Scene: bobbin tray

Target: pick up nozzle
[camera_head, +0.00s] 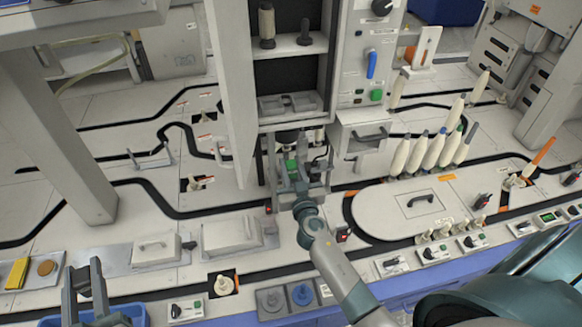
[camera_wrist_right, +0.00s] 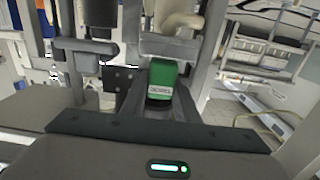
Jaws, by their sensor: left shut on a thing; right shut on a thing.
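My right gripper (camera_head: 292,170) reaches into the lower opening of the central machine. I cannot tell for certain which part is the nozzle. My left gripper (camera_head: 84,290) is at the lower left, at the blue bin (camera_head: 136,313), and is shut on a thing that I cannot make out.
The machine's grey side walls (camera_head: 232,100) stand close around my right gripper. Several cream bobbins (camera_head: 420,152) stand at the right. A grey lidded box (camera_head: 232,236) lies left of my right arm.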

